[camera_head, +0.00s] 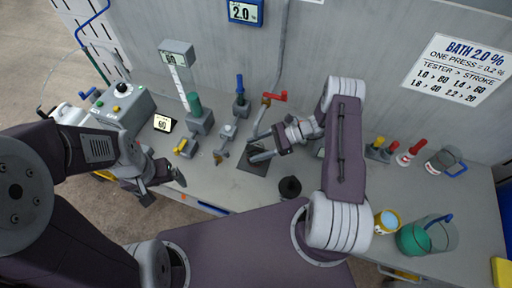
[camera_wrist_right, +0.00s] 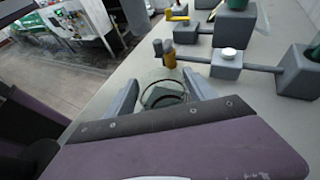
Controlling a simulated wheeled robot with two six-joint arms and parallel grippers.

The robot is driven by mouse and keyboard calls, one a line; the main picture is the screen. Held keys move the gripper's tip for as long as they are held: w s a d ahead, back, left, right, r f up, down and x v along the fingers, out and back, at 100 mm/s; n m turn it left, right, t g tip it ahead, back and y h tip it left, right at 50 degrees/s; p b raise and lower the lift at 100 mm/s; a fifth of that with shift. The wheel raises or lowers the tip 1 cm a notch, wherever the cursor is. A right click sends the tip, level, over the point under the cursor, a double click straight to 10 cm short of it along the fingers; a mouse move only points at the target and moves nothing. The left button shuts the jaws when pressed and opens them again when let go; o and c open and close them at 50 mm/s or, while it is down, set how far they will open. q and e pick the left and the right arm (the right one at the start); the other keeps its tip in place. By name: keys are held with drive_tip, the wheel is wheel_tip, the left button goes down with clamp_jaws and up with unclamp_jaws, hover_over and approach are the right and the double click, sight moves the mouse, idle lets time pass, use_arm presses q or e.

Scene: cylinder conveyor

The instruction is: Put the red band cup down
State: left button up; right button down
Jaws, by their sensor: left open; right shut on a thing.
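My right gripper (camera_head: 260,146) is over the dark square pad (camera_head: 250,168) on the bench, below a tap with a red handle (camera_head: 278,96). In the right wrist view its two fingers stand on either side of a clear cup (camera_wrist_right: 163,97), and it is shut on this cup. I see the cup's round rim, but no red band; the cup hardly shows in the head view. I cannot tell whether its base touches the pad. My left gripper (camera_head: 164,188) is open and empty beside the bench's left front edge.
A black round pot (camera_head: 290,187) stands just right of the pad. A grey valve stand with a blue handle (camera_head: 240,105) is behind. A control box (camera_head: 124,105) is at the left.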

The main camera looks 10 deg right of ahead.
drive_tip(key=shift+s+f, duration=0.1)
drive_tip(key=shift+f, duration=0.1)
drive_tip(key=shift+c, duration=1.6)
unclamp_jaws()
